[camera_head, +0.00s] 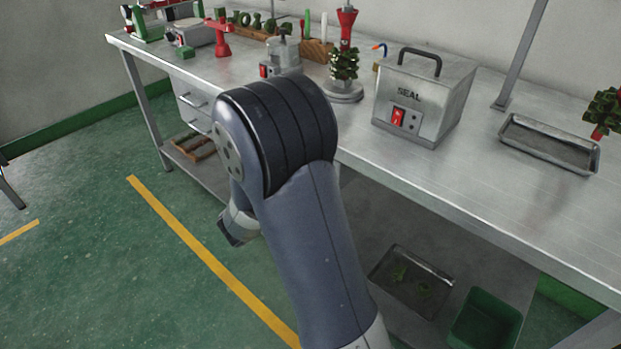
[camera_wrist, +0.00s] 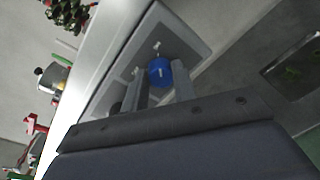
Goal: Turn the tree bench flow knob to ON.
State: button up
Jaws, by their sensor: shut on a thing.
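A round blue knob (camera_wrist: 160,70) with a small pale mark sits on a grey panel (camera_wrist: 185,45) on the front of the bench, seen in the wrist view. My gripper (camera_wrist: 161,82) reaches to it with one finger on each side and is shut on it. Small white marks show on the panel beside the knob, too small to read. Which setting the knob points at I cannot tell. In the head view my arm hides the knob, the panel and the gripper fingertips.
The metal bench (camera_head: 480,190) carries a SEAL box (camera_head: 420,97) with a red switch, an empty-looking tray (camera_head: 548,145) and a small tree on a round base (camera_head: 343,92). Below are a shelf tray (camera_head: 411,281) and a green bin (camera_head: 484,322). The green floor at left is open.

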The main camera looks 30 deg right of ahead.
jog(key=o, duration=1)
jog(key=shift+a, duration=0.1)
jog(key=p+v, duration=0.1)
jog(key=v, duration=0.9)
jog(key=shift+s+a, duration=0.15)
jog(key=shift+a, duration=0.15)
jog(key=shift+d, duration=0.1)
jog(key=x, duration=1)
jog(key=shift+w+d+b, duration=0.2)
jog(key=shift+d+b, duration=0.1)
jog(key=shift+b, duration=0.05)
jog(key=shift+a, duration=0.1)
